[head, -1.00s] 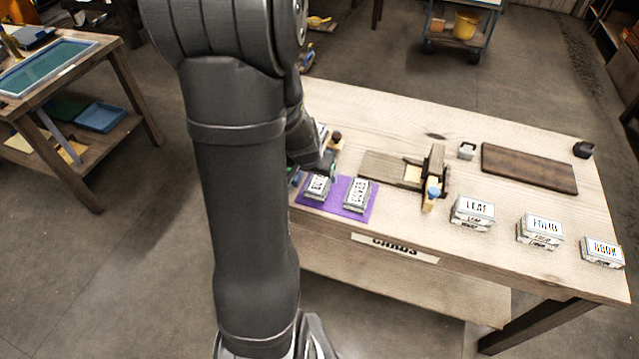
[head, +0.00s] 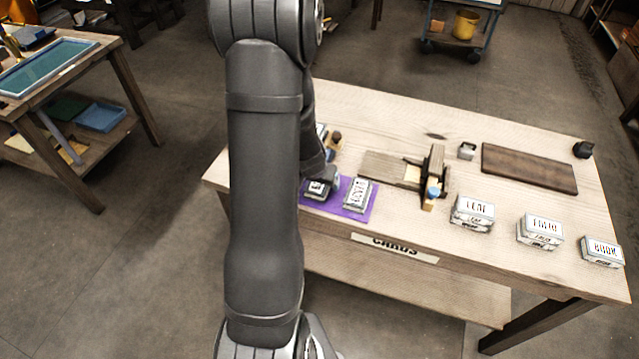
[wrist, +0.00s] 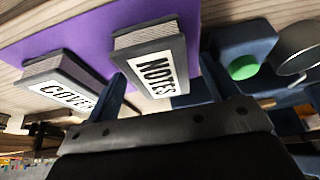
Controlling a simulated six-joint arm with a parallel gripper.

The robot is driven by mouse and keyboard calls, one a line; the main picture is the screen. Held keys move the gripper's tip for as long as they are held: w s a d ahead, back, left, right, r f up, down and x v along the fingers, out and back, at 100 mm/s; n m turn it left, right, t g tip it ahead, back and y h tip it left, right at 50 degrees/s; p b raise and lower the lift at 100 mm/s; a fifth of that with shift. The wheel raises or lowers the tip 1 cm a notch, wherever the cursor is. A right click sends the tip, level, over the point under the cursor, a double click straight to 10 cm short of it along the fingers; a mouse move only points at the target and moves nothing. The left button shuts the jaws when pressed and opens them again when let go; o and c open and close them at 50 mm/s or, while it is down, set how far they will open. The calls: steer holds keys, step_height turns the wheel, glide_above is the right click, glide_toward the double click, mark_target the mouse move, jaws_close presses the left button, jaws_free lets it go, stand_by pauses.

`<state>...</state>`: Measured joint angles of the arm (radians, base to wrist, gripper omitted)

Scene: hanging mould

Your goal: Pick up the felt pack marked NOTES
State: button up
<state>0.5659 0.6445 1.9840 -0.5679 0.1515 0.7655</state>
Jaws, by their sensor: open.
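The felt pack marked NOTES (wrist: 157,68), a dark grey block with pale layered sides and a white label, lies on the purple felt mat (wrist: 85,32). In the head view the NOTES pack (head: 316,191) is partly hidden by my gripper (head: 327,176), which is close over it. In the wrist view my gripper (wrist: 162,82) is open, with one blue finger on each side of the NOTES pack; I cannot tell whether they touch it. A similar pack marked COVER (wrist: 60,88) lies to its left on the mat; in the head view it is on the right (head: 358,195).
Beside the mat in the wrist view are a dark blue holder with a green round top (wrist: 243,67) and a metal round part (wrist: 300,45). A wooden fixture (head: 433,178) and several labelled stacks (head: 472,212) stand farther right on the table (head: 400,125).

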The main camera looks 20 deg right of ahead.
steer(key=shift+f, duration=0.25)
stand_by(0.5)
steer(key=c, duration=1.1)
steer(key=shift+r, duration=0.15)
